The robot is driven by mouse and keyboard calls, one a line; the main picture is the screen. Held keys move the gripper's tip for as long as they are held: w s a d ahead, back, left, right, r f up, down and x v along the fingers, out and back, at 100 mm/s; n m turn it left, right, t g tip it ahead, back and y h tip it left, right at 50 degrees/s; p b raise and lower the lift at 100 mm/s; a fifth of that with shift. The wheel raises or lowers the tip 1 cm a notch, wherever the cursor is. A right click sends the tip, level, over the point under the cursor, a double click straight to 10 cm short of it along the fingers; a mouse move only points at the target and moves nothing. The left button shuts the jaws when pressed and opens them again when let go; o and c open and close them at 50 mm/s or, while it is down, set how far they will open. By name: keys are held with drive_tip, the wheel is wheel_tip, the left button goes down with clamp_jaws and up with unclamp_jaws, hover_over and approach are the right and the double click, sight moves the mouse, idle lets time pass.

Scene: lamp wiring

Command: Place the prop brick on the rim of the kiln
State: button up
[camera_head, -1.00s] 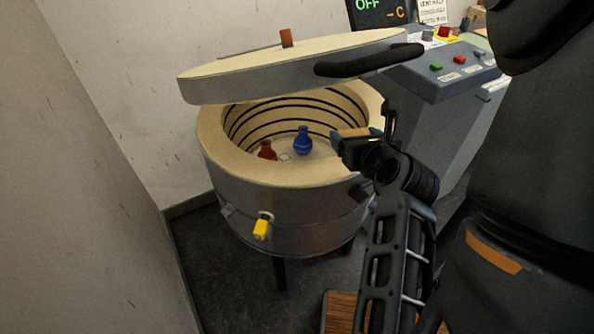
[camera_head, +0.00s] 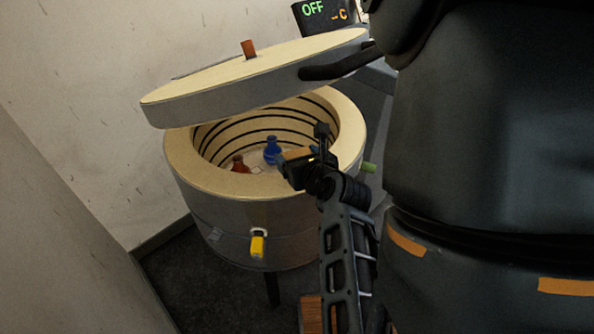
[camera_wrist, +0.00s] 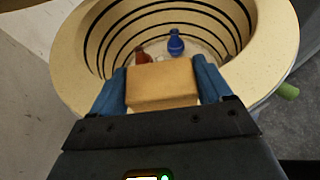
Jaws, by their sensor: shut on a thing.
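The prop brick (camera_wrist: 162,84) is a tan block held between the blue fingers of my gripper (camera_wrist: 164,88) in the wrist view. In the head view my gripper (camera_head: 297,158) is at the near right part of the kiln's mouth, and the brick shows there only as a small tan top. The kiln (camera_head: 205,192) is a round grey body with a cream rim (camera_wrist: 272,62). Its lid (camera_head: 255,75) is raised and tilted above it. In the wrist view the brick overlaps the near rim and opening; I cannot tell whether it touches the rim.
Inside the kiln stand a blue vase (camera_head: 272,151) and a red-brown vase (camera_head: 238,164). A yellow plug (camera_head: 257,246) sticks out of the kiln's front, and a green peg (camera_head: 368,168) from its right side. A display reading OFF (camera_head: 325,14) stands behind. Walls are close at the left.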

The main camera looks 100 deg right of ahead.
drive_tip(key=shift+f+b, duration=0.3)
drive_tip(key=shift+f, duration=1.55)
drive_tip(key=shift+f, duration=0.1)
drive_tip(key=o, duration=1)
drive_tip(key=b+v, duration=0.1)
drive_tip(key=v, duration=1.1)
